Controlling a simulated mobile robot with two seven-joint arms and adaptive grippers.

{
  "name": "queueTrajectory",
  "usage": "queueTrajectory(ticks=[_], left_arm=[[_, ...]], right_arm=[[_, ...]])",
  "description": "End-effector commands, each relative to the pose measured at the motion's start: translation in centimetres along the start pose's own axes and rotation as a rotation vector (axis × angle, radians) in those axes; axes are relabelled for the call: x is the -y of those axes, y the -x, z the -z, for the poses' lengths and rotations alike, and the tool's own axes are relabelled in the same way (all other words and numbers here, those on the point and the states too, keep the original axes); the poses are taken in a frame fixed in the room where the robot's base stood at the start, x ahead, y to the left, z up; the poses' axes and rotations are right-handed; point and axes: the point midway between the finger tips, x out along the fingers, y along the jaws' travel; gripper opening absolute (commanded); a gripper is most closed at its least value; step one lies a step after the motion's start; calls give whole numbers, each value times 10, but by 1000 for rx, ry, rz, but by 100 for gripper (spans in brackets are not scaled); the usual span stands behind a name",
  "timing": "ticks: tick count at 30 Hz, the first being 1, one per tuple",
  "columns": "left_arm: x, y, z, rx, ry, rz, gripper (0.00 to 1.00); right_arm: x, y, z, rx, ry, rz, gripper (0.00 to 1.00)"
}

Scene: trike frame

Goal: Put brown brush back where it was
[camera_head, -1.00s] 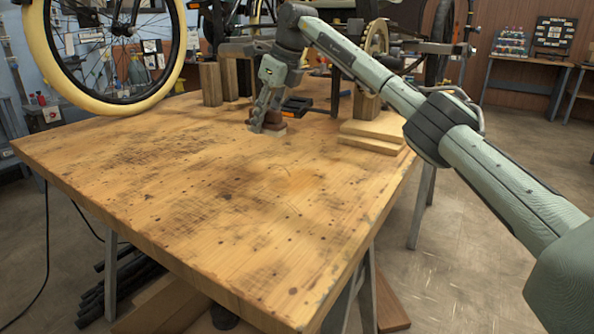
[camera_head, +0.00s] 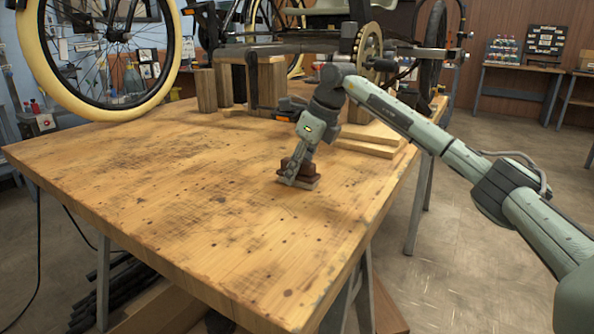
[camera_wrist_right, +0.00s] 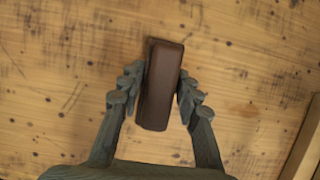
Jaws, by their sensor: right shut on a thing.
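The brown brush (camera_head: 299,170) has a dark brown back and a lighter bristle base. It is at the middle right of the wooden workbench (camera_head: 170,200). My right gripper (camera_head: 292,172) is shut on the brush from above. In the right wrist view the brush (camera_wrist_right: 160,85) lies lengthwise between the two fingers of my gripper (camera_wrist_right: 158,95), which press its long sides. The brush is on or just above the bench top; I cannot tell which. My left gripper does not show.
Flat boards (camera_head: 368,146) lie on the bench behind and right of the brush. Wooden blocks (camera_head: 206,90) and the trike frame (camera_head: 290,52) stand at the back. A wheel with a cream tyre (camera_head: 150,104) is at the back left. The front and left of the bench are clear.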

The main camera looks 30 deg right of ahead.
Motion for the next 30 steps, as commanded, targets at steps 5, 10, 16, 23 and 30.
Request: queueTrajectory(ticks=[5, 10, 16, 23, 30], left_arm=[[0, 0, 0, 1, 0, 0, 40], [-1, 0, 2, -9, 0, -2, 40], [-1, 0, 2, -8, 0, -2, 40], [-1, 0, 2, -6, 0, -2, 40], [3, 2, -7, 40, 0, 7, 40]], right_arm=[[0, 1, -1, 2, 1, 1, 6], [0, -1, 0, 1, 0, 0, 40], [0, -1, 0, 1, 1, 0, 54], [0, 1, -1, 2, 1, 0, 54], [0, 36, -2, 5, 2, 3, 54]])
